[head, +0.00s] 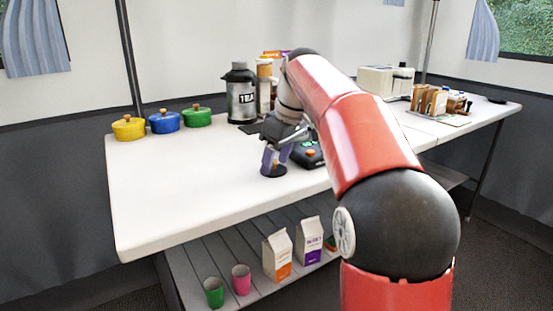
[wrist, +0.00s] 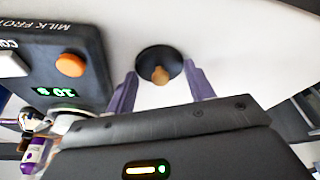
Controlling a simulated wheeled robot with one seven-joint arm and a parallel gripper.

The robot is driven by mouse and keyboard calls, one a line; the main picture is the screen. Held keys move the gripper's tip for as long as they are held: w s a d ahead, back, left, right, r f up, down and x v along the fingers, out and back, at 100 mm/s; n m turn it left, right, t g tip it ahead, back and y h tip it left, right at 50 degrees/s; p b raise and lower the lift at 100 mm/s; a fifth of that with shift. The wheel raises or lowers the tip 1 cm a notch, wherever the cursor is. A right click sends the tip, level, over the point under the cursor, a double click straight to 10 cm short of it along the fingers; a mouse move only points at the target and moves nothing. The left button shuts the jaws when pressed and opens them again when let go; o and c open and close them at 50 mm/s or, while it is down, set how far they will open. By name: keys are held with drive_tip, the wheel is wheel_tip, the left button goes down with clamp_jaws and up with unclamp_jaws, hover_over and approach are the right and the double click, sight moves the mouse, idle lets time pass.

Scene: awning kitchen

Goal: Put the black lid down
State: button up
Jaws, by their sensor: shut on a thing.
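The black lid (head: 273,172) is a small round disc with a wooden knob, low over the white tabletop near its front edge. I cannot tell whether it touches the table. In the wrist view the lid (wrist: 152,58) lies just beyond the purple fingertips, with its knob centred between them. My gripper (head: 275,160) points down at the lid and is shut on it. The gripper also shows in the wrist view (wrist: 160,85); the exact contact at the lid is hard to see.
A dark milk frother (head: 308,154) with an orange knob stands close on the right. The table's left part is clear. Cartons and cups occupy the shelf below.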

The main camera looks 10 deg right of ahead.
drive_tip(key=shift+f, duration=0.15)
drive_tip(key=o, duration=1)
drive_tip(key=p+v, duration=0.4)
drive_tip(key=v, duration=0.8)
drive_tip(key=s+a+f+m+t+h, duration=0.2)
drive_tip(key=s+f+m, duration=0.6)
drive_tip(key=s+f, duration=1.4)
drive_tip(key=s+t, duration=0.1)
drive_tip(key=s, duration=0.2)
drive_tip(key=shift+s+a+f, duration=0.2)
drive_tip(key=shift+s+a, duration=0.15)
drive_tip(key=shift+a, duration=0.05)
